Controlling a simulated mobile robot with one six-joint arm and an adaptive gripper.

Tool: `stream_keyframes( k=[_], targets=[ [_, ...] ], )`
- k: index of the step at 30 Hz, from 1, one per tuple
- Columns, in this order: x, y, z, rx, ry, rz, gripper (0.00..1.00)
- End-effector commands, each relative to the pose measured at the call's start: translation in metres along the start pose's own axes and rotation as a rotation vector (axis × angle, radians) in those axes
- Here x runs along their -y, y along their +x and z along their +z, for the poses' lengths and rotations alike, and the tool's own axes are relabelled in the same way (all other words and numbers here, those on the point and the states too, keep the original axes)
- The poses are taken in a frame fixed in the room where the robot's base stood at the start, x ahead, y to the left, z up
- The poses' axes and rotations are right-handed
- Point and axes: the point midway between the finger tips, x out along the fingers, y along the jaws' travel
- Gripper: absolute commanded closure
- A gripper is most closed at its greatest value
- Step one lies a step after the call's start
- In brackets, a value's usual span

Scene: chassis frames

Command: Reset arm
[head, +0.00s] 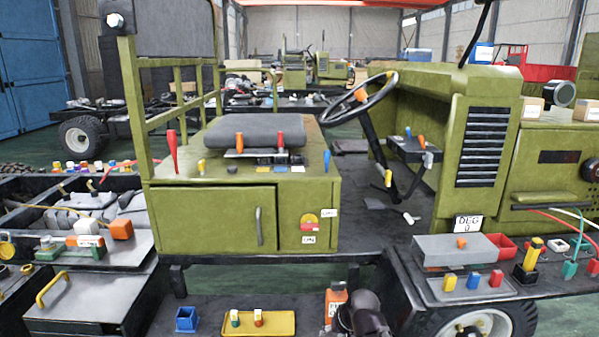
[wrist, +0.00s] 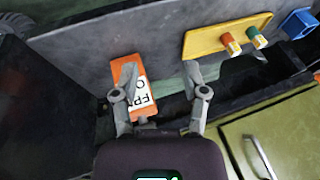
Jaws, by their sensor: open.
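My gripper (wrist: 158,76) is open in the wrist view, with nothing held between its fingertips. Its left finger overlaps an orange block with a white lettered label (wrist: 130,72); I cannot tell whether they touch. In the head view my dark wrist and arm show at the bottom, right of the middle, and the fingers are not clear. The orange block (head: 336,296) shows there just left of my wrist, partly hidden.
A yellow plate (head: 277,318) with two knobs and a blue open box (head: 186,319) sit on the lower shelf. An olive cabinet (head: 215,220) with a seat stands above.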

Motion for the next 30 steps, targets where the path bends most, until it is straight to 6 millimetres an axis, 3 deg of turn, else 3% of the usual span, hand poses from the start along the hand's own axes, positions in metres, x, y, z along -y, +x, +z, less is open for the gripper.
stream_keyframes(
  k=[6,16,30],
  targets=[
    [-0.04,-0.01,0.035,0.166,-0.013,0.151,0.43],
    [-0.08,-0.031,0.071,0.342,0.001,0.312,0.43],
    [-0.064,-0.074,0.054,0.338,0.0,0.308,0.43]
  ],
)
